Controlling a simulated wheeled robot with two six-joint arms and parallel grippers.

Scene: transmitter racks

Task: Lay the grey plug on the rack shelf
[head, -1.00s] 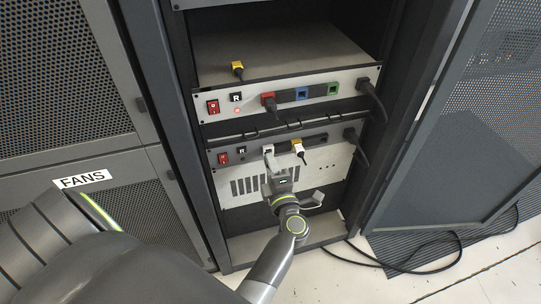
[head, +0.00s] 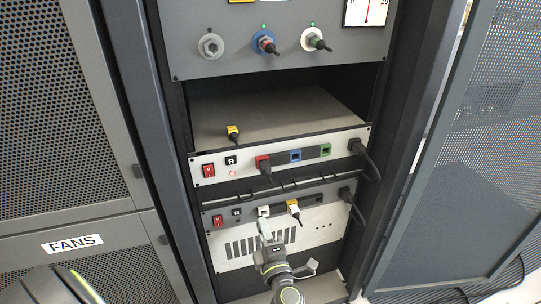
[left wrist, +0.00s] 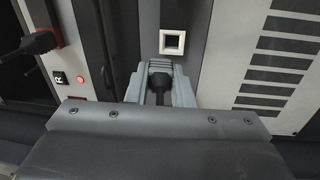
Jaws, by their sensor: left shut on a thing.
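My left gripper (head: 264,232) is in front of the lower panel, just below a white-framed socket (head: 264,211). In the left wrist view the gripper (left wrist: 160,72) is shut on a dark grey plug (left wrist: 160,84), which is largely hidden between the fingers. The white-framed socket (left wrist: 173,42) looks empty there, just beyond the fingertips. The rack shelf (head: 285,108) is the flat grey surface in the open bay above the two panels. A yellow plug (head: 233,133) lies near its front left edge. My right gripper is not in view.
An open mesh door (head: 450,170) stands right. Most of the shelf is clear.

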